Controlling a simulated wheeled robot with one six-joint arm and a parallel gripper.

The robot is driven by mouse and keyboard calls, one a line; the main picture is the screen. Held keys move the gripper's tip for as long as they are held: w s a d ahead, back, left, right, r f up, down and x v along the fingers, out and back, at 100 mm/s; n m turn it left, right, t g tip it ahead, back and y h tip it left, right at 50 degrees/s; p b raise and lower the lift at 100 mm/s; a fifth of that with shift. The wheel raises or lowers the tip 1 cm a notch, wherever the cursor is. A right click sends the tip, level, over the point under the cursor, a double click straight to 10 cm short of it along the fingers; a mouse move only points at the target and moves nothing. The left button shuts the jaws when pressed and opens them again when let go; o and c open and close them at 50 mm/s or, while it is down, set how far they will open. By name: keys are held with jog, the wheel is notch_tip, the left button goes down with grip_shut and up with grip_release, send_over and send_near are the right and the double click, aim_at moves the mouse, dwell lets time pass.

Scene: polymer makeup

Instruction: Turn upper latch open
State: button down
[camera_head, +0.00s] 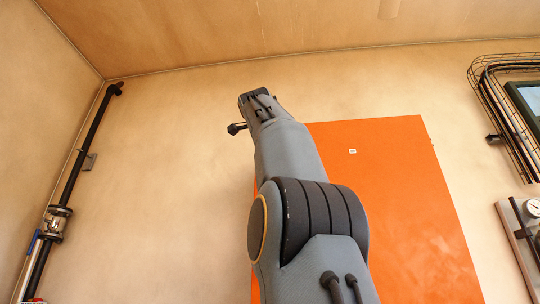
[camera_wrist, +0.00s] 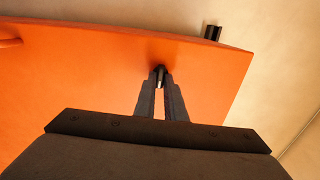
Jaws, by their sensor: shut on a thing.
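In the wrist view my gripper (camera_wrist: 160,78) is shut on a small dark latch (camera_wrist: 159,70) near the edge of an orange panel (camera_wrist: 90,72). Only the tip of the latch shows between the fingers; the rest is hidden. In the head view the same orange panel (camera_head: 400,190) stands against the wall behind my arm. My arm reaches up along the panel's left side and hides that edge. The fingers and the latch cannot be made out in the head view.
A dark cylindrical piece (camera_wrist: 213,32) sits just beyond the panel's edge. In the head view a black pipe (camera_head: 75,185) with a valve (camera_head: 55,222) runs down the left wall. Cables (camera_head: 500,100) and a gauge (camera_head: 532,208) are at the right.

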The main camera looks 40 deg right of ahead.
jog(key=c, duration=1.8)
grip_release()
jog(key=shift+s, duration=0.1)
jog(key=b+v, duration=0.3)
jog(key=v, duration=0.4)
jog(key=shift+s+a, duration=0.25)
jog(key=shift+s, duration=0.05)
